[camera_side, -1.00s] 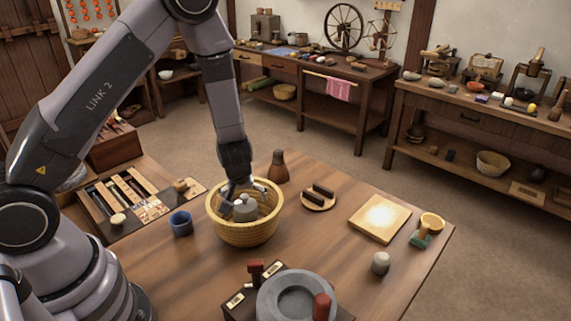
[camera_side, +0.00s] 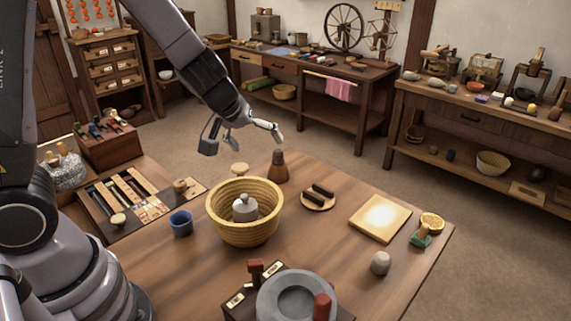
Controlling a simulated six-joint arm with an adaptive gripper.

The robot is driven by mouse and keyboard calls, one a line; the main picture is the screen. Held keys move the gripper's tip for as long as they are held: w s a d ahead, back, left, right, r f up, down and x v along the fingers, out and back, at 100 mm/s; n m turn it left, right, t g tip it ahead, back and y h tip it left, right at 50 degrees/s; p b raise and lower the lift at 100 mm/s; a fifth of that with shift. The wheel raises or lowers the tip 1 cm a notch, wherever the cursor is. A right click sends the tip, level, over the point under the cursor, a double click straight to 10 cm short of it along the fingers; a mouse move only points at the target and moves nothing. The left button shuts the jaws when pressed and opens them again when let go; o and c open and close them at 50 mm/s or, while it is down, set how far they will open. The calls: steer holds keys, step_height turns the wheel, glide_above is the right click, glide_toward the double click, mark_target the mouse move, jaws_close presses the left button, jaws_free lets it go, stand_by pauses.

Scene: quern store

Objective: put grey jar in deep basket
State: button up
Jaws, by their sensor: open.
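The grey jar (camera_side: 245,210) stands inside the deep basket (camera_side: 246,234), a yellow woven basket on the wooden table. The jar looks upright, with a pale knob on top; its lower part is hidden by the basket's wall. My gripper (camera_side: 254,138) is open and empty. It is raised well above the table, up and behind the basket, apart from both jar and basket.
A blue cup (camera_side: 181,223) stands left of the basket and a brown bottle (camera_side: 278,167) behind it. A round board with dark bars (camera_side: 319,196), a square board (camera_side: 380,218) and a pale stone (camera_side: 380,262) lie to the right. A stone quern (camera_side: 297,297) is in front.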

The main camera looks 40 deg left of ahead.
steer(key=s+d+r+m+h, duration=0.3)
steer(key=s+r+m+h, duration=0.15)
steer(key=s+r, duration=0.65)
steer(key=s+a+r+m+y, duration=0.2)
steer(key=s+a, duration=0.5)
steer(key=s, duration=0.5)
steer(key=shift+s+a+r+g+y, duration=0.35)
steer(key=shift+r+y, duration=0.3)
steer(key=shift+y, duration=0.5)
